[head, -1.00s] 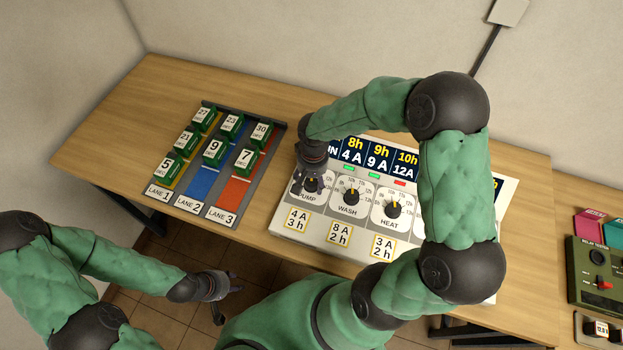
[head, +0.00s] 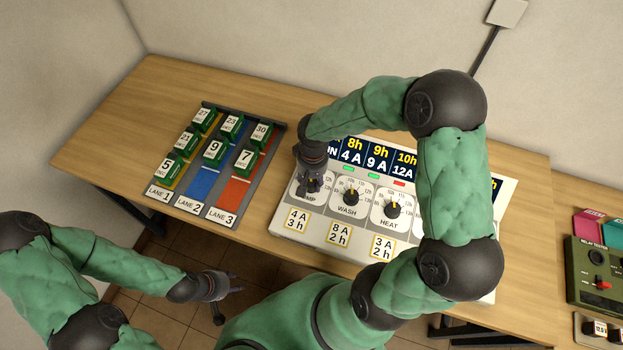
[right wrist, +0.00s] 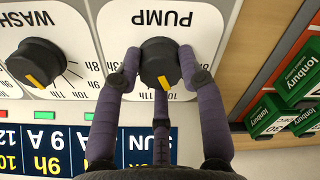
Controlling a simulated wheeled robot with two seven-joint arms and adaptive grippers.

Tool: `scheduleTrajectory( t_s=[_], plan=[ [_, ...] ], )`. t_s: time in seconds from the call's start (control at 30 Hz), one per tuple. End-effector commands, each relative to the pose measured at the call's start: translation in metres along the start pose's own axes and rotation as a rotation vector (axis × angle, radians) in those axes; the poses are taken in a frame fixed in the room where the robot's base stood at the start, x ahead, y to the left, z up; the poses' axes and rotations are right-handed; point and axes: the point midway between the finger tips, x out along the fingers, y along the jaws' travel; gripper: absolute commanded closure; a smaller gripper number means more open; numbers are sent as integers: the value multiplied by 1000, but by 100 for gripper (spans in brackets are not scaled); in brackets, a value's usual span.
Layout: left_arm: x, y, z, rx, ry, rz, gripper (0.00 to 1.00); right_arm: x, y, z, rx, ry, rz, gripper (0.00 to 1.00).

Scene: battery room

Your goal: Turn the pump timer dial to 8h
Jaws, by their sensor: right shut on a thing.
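The pump timer dial (right wrist: 158,60) is a black knob with a yellow pointer line, under the label PUMP in the upside-down right wrist view. My right gripper (right wrist: 160,78) has its purple-grey fingers shut around this knob; it also shows in the head view (head: 310,184), where it covers the dial. The yellow line points toward the bottom of the wrist picture. The scale numbers around the knob are mostly hidden by the fingers, so I cannot read the exact setting. My left gripper (head: 228,287) hangs empty and open in front of the table, away from the panel.
The white timer panel (head: 268,225) also carries a wash dial (head: 350,197) and a heat dial (head: 392,209). A lane board (head: 205,110) with green numbered blocks lies to the left. A green relay tester (head: 597,275) is at the far right. Bare wood surrounds the lane board.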

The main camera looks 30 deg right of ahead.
Motion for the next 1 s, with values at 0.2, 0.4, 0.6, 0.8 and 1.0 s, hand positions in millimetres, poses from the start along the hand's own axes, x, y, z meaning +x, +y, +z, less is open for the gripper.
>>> scheduleTrajectory(
  t_s=[0.2, 0.4, 0.6, 0.8, 1.0],
  plan=[
    [-6, 2, 0, 0, 0, 0, 60, -2, 0, -2, -187, 0, -1, 93],
    [-12, 4, 0, 0, 0, 0, 60, -2, -1, -3, -378, -4, -1, 93],
    [-18, 6, 1, 0, 0, 0, 60, -3, -2, -3, -561, -9, 0, 93],
    [-24, 8, 1, 0, 0, 0, 60, -2, -2, -3, -717, -12, 0, 93],
    [-28, 10, 1, 0, 0, 0, 60, -2, -2, -4, -826, -14, 0, 93]
  ],
)
